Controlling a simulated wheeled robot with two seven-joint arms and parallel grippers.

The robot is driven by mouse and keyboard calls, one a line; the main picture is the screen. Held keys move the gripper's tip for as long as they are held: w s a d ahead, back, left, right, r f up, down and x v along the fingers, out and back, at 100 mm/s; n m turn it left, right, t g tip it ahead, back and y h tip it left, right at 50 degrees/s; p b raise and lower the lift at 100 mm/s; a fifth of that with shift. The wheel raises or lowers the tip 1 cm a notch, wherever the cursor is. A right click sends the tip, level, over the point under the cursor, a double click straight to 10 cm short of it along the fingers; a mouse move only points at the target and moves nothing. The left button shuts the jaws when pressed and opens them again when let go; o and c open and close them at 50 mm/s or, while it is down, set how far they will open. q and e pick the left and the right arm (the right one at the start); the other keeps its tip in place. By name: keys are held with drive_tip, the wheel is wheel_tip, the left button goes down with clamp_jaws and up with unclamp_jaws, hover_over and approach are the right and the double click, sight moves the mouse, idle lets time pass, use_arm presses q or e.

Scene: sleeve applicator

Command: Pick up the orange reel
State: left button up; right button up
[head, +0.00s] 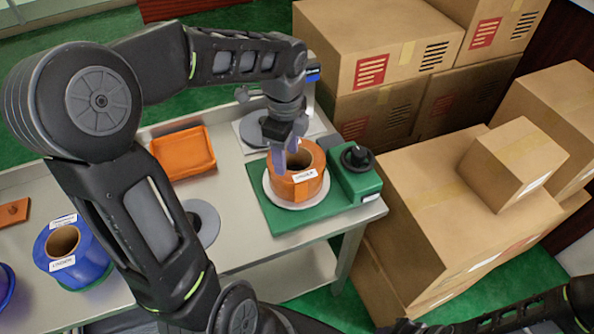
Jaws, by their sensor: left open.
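The orange reel (312,188) stands upright on a white round plate on the green base at the table's right end. It has a hollow core and white labels on its top and side. My left gripper (286,157) points down from above at the reel's far left rim, beside the core hole. Its jaws are open. The fingertips overlap the rim in this view, and I cannot tell whether they touch it. My right arm shows only at the lower right edge; its gripper is out of view.
The green base (266,210) carries a box with a black knob (356,157) right of the reel. An orange tray (184,153), a blue reel (73,252) and a grey disc (205,222) are on the table. Cardboard boxes (430,210) crowd the right side.

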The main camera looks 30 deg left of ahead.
sight(287, 175)
use_arm(q)
drive_tip(key=shift+s, duration=0.15)
drive_tip(key=shift+f, duration=1.25)
drive_tip(key=shift+f+p, duration=0.65)
drive_tip(key=shift+f, duration=2)
clamp_jaws()
